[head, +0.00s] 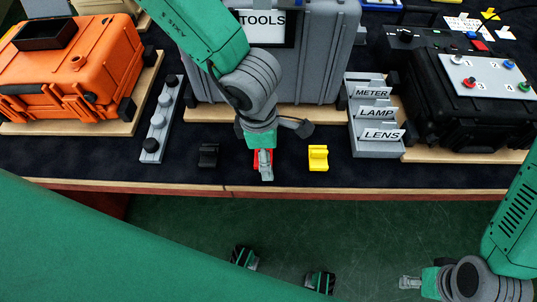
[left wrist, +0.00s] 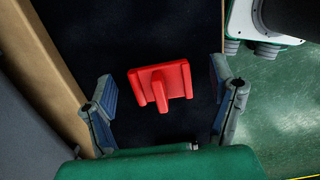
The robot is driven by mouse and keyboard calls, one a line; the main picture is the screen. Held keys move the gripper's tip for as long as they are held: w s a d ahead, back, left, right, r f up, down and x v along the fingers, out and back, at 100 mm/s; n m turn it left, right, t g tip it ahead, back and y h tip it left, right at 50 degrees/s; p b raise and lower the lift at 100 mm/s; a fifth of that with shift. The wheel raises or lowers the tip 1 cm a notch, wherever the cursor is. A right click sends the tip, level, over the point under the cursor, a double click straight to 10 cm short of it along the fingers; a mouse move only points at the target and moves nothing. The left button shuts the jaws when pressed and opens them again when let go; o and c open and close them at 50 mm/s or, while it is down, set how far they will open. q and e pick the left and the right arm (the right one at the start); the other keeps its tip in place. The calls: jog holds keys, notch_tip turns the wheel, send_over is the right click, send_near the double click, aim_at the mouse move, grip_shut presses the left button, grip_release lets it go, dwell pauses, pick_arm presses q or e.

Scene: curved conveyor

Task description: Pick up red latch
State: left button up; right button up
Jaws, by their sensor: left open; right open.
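The red latch (left wrist: 161,84) lies on the dark table surface, between the fingers of my left gripper (left wrist: 164,98) in the left wrist view. The fingers stand apart on either side, with a gap to the latch. In the head view my left gripper (head: 264,165) points down over the red latch (head: 256,158) and hides most of it. A black latch (head: 208,156) lies to its left and a yellow latch (head: 318,158) to its right. My right gripper (head: 410,282) is open and empty at the lower right, over the green floor.
A grey tools case (head: 325,60) stands behind the latches. An orange case (head: 85,70) is at the left, next to a grey knob strip (head: 160,120). Grey labelled bins (head: 367,137) and a black case (head: 450,115) are at the right. The table's wooden front edge (head: 190,186) is close.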

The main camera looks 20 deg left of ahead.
pick_arm(q)
jog(key=shift+a, duration=0.4)
jog(key=c, duration=0.9)
jog(key=shift+a, duration=0.3)
jog(key=c, duration=0.3)
jog(key=shift+s+a, duration=0.1)
jog(key=shift+a, duration=0.1)
jog(key=shift+d+r, duration=0.25)
jog(key=shift+d, duration=0.05)
jog(key=r, duration=0.1)
jog(key=r+p, duration=0.1)
jog(key=r, duration=0.1)
jog(key=r+p, duration=0.1)
jog(key=shift+d+r, duration=0.4)
jog(key=r, duration=0.2)
jog(key=r+p, duration=0.1)
jog(key=r, duration=0.1)
jog(key=shift+a, duration=0.4)
jog(key=shift+a+r+p, duration=0.15)
jog(key=shift+r+p, duration=0.3)
jog(key=shift+r, duration=0.15)
notch_tip(320, 180, up, 3)
jog(key=p, duration=0.4)
pick_arm(e)
notch_tip(320, 180, up, 9)
jog(key=a, duration=0.1)
jog(key=shift+f, duration=0.15)
